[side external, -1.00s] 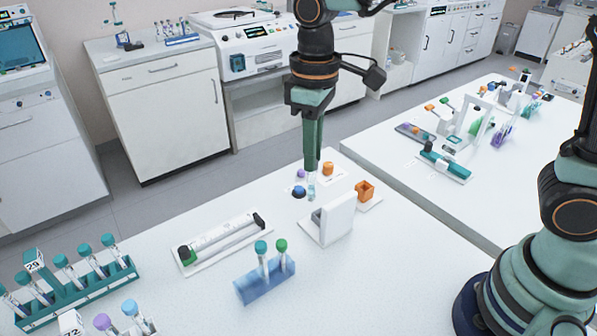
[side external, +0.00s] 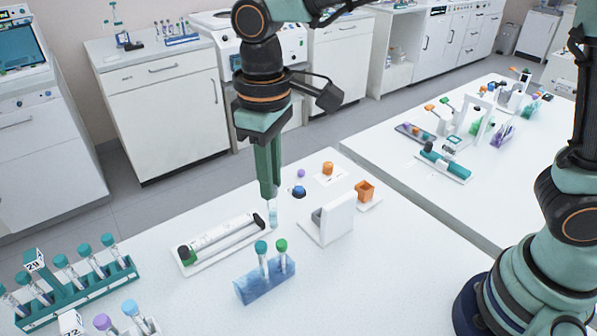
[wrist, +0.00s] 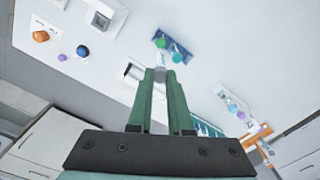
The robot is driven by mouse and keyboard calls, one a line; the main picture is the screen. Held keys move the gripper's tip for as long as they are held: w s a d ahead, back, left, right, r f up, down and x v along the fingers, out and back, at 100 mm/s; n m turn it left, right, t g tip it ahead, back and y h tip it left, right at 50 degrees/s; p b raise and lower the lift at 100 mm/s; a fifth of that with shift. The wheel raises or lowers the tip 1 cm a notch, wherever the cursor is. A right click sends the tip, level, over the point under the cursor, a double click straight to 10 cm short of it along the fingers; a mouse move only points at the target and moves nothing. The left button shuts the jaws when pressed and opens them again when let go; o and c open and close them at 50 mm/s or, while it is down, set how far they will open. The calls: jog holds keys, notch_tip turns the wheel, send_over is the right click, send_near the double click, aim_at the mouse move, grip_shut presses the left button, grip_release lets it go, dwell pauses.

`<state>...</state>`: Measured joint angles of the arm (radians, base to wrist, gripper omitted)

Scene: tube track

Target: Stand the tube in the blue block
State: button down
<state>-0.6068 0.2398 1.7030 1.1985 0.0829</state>
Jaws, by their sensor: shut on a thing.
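My gripper (side external: 269,194) points straight down and is shut on a tube (side external: 273,216), a clear one with pale blue at its lower part. The tube hangs upright, and its top is hidden between the fingers. In the wrist view the tube (wrist: 160,73) shows between the fingertips. The blue block (side external: 265,287) stands on the table, nearer the camera than my gripper. It holds two tubes, one teal-capped (side external: 261,247) and one green-capped (side external: 282,245). The block (wrist: 173,46) also shows beyond the fingertips in the wrist view. The held tube is apart from the block.
A white tray with a dark-ended cylinder (side external: 220,240) lies just left of the held tube. A white upright stand (side external: 336,218) is to the right. A teal rack (side external: 80,285) of several tubes is at the front left. Small orange and blue pieces lie behind.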

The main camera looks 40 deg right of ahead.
jog(key=shift+s+a, duration=0.6)
jog(key=shift+a, duration=3.15)
notch_tip(320, 180, down, 7)
jog(key=shift+r, duration=0.2)
jog(key=shift+d+f, duration=0.1)
jog(key=shift+f, duration=0.85)
jog(key=shift+f, duration=0.45)
jog(key=shift+f, duration=0.2)
jog(key=shift+f, duration=0.5)
jog(key=c, duration=0.8)
grip_release()
jog(key=shift+o, duration=0.2)
